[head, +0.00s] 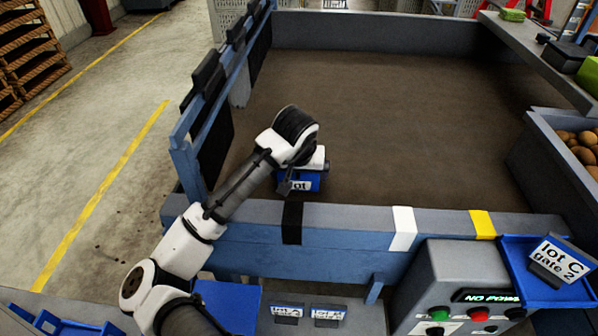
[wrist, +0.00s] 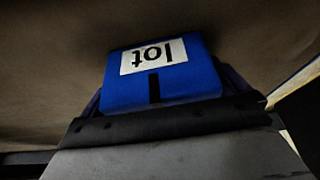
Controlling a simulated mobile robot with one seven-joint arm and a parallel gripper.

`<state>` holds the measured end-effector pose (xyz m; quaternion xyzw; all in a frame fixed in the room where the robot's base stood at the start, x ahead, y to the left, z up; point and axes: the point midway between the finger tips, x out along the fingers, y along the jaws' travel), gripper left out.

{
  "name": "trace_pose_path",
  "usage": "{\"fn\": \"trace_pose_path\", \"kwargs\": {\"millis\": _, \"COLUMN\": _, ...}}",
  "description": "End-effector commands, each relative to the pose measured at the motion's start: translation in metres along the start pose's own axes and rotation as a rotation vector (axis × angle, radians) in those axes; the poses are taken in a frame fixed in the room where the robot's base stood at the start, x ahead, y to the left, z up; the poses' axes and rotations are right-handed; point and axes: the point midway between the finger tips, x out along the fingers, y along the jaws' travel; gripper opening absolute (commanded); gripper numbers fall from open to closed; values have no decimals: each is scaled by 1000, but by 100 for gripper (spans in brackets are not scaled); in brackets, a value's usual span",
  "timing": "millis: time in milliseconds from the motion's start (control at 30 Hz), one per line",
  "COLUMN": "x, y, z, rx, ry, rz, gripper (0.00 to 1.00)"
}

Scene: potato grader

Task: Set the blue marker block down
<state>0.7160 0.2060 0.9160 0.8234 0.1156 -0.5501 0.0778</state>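The blue marker block (head: 303,182) has a white label reading "lot". It is at the near left corner of the brown belt bed (head: 400,120), just behind the grey front rail (head: 345,216) and close to the black stripe (head: 292,223). In the wrist view the block (wrist: 165,88) fills the middle, its label upside down. My gripper (head: 300,176) comes down over it, with dark finger parts close against its sides. The fingertips are mostly hidden. I cannot tell whether the block touches the bed.
The rail also bears a white stripe (head: 402,228) and a yellow stripe (head: 483,223). A control box (head: 450,270) and a blue tray (head: 515,280) with a "lot C gate 2" sign (head: 556,262) are at the right. A blue side frame (head: 190,150) stands left. The bed's middle is clear.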

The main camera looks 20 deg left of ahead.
Motion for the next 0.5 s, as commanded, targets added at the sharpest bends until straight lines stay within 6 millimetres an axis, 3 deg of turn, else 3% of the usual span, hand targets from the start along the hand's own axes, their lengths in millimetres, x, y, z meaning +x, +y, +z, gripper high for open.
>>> {"fn": "trace_pose_path", "kwargs": {"millis": 233, "x": -14, "y": 0, "z": -1, "rx": 1, "ry": 2, "rz": 0, "gripper": 100}}
{"fn": "trace_pose_path", "kwargs": {"millis": 500, "x": -72, "y": 1, "z": -1, "rx": 2, "ry": 5, "rz": 1, "gripper": 100}}
